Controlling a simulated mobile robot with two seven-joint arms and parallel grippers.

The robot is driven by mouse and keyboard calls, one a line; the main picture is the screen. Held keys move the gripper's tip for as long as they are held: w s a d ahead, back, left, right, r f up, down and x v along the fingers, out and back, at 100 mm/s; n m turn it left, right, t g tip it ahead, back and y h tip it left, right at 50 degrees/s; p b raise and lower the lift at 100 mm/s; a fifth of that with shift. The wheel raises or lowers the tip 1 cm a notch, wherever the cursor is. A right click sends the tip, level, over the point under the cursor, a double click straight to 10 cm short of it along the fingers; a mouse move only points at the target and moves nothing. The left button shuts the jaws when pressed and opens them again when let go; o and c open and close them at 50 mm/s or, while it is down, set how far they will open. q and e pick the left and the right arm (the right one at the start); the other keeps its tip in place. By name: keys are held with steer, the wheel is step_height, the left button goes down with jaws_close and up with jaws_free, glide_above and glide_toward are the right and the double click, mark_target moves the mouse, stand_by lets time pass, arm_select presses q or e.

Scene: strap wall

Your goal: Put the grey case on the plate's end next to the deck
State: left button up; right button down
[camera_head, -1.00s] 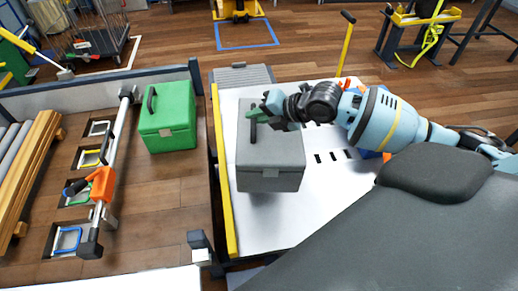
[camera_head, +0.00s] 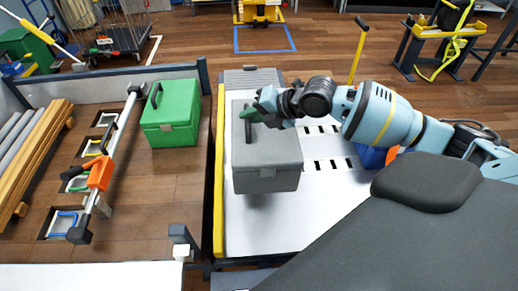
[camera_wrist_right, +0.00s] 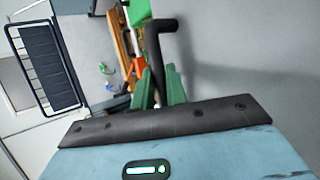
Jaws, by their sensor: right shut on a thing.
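The grey case (camera_head: 267,178) is over the white plate (camera_head: 262,228), close to the plate's yellow edge strip (camera_head: 219,170) on the deck side. A shadow shows under the case, which seems to be a little above the plate; the gap is hard to judge. My right gripper (camera_head: 254,115) is shut on the case's dark handle. In the right wrist view its green fingers (camera_wrist_right: 160,88) close on the handle (camera_wrist_right: 155,50). The wooden deck (camera_head: 152,205) lies to the left of the plate. My left gripper is not in view.
A green case (camera_head: 171,114) stands on the deck. A rail with an orange clamp (camera_head: 101,174), several small straps and wooden beams (camera_head: 37,157) lie farther left. A yellow post with a black handle (camera_head: 358,52) rises behind the plate. The plate's near left part is bare.

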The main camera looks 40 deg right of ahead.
steer(key=shift+r, duration=0.2)
steer(key=shift+w+a+f+b, duration=0.1)
steer(key=shift+f+b, duration=0.2)
steer(key=shift+f, duration=4.75)
steer(key=c, duration=1.5)
jaws_free()
steer(key=shift+f, duration=0.2)
steer(key=shift+o, duration=0.5)
steer(key=shift+r, duration=0.1)
